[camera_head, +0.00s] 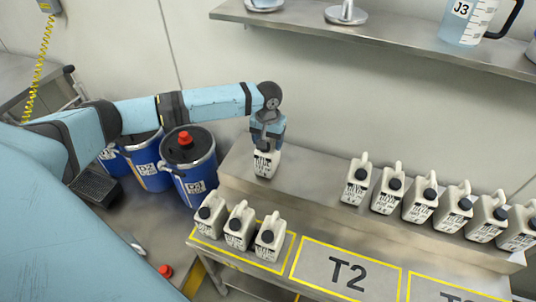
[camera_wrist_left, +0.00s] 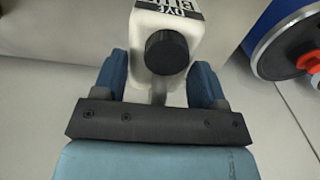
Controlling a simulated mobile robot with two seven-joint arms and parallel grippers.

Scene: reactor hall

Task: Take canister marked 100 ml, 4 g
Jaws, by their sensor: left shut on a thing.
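My left gripper (camera_head: 267,140) is shut on a white canister (camera_head: 265,163) at the left end of the raised metal shelf of the bench. In the left wrist view the same canister (camera_wrist_left: 182,20) with its black cap (camera_wrist_left: 167,52) sits between the two blue fingers (camera_wrist_left: 160,85). Its label shows only partly, and the volume and mass are too small to read. Whether its base touches the shelf I cannot tell. More white canisters (camera_head: 387,188) stand in a row on the shelf to the right. My right gripper is not in view.
Three white canisters (camera_head: 239,226) stand in a yellow-outlined area at the bench's front left. The T2 area (camera_head: 345,272) beside them is empty. Blue drums (camera_head: 190,165) stand left of the bench. A wall shelf (camera_head: 390,35) holds a J3 jug (camera_head: 466,22).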

